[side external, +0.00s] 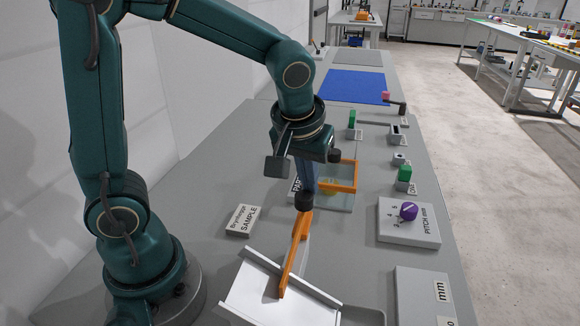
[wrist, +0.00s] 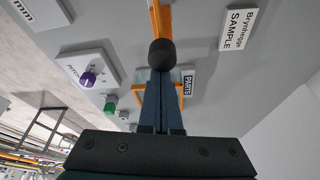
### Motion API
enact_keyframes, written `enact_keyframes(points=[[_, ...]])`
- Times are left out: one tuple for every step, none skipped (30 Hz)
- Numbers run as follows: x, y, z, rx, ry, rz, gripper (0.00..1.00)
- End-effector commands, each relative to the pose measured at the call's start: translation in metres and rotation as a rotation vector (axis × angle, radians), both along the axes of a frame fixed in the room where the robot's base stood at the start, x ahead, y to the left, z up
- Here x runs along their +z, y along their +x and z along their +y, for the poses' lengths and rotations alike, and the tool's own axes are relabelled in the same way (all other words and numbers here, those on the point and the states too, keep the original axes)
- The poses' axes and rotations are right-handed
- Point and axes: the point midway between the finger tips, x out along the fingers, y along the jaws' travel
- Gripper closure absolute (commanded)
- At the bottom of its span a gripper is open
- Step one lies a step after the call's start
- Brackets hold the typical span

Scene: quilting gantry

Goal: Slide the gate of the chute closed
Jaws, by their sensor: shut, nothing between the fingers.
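The white chute (side external: 256,290), a tilted channel with raised side walls, is at the bottom middle of the side view. An orange bar (side external: 293,255), apparently the gate's, reaches across it and ends in a black knob (side external: 304,201). In the wrist view the orange bar (wrist: 156,18) is at the top edge, with the black knob (wrist: 161,54) just beyond my fingertips. My gripper (side external: 307,187) is shut and empty, pointing down at the knob; (wrist: 159,72) marks its fingertips in the wrist view. I cannot tell whether they touch the knob. How far the gate is open is unclear.
A clear bin with an orange rim (side external: 354,175) stands behind my gripper, with a PARTS label (wrist: 188,84). A SAMPLE block (side external: 243,221) lies left. A plate with a purple knob (side external: 408,211) and a grey mm block (side external: 415,290) are right. Grey table is bare between the SAMPLE block and bin.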

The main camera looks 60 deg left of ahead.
Motion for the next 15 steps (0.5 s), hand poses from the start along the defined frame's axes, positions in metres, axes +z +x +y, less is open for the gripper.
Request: enact_keyframes(points=[[0.0,-0.009,-0.01,-0.009,0.0,0.001,1.0],[0.0,-0.013,-0.014,-0.009,0.0,0.001,1.0],[0.0,-0.019,-0.019,-0.009,0.0,0.001,1.0],[0.0,-0.022,-0.023,-0.009,0.0,0.001,1.0],[0.0,-0.026,-0.027,-0.009,-0.001,0.001,1.0],[0.0,-0.03,-0.031,-0.007,-0.001,0.002,1.0],[0.0,-0.033,-0.033,-0.005,0.0,0.002,1.0],[0.0,-0.035,-0.035,-0.006,0.0,0.002,1.0],[0.0,-0.038,-0.037,-0.004,0.001,0.002,1.0],[0.0,-0.04,-0.039,-0.004,0.001,0.002,1.0],[0.0,-0.041,-0.04,-0.002,0.0,0.001,1.0],[0.0,-0.042,-0.041,-0.001,0.001,0.002,1.0],[0.0,-0.043,-0.041,-0.001,0.001,0.002,1.0],[-0.001,-0.043,-0.042,0.0,0.0,0.002,1.0],[-0.001,-0.044,-0.042,0.001,-0.001,0.002,1.0]])
